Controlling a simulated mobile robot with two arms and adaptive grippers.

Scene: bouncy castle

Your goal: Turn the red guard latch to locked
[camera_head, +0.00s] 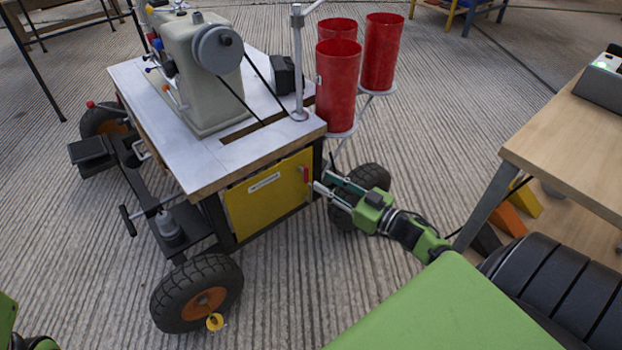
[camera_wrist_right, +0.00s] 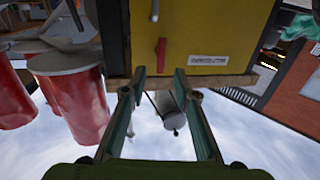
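The red guard latch (camera_head: 306,174) is a small red handle on the right side of the yellow guard panel (camera_head: 268,195), under the sewing machine table. It stands upright, roughly parallel to the panel's side edge. In the right wrist view, which is upside down, the latch (camera_wrist_right: 161,52) lies just beyond and between my fingertips. My right gripper (camera_head: 321,180) is open and points at the latch from the right, a short way off; its two fingers (camera_wrist_right: 160,76) look apart with nothing between them. Only a green and black piece of my left arm shows at the lower left.
The wheeled cart's table (camera_head: 185,155) carries the sewing machine (camera_head: 200,75). A wooden table (camera_head: 570,130) stands at the right.

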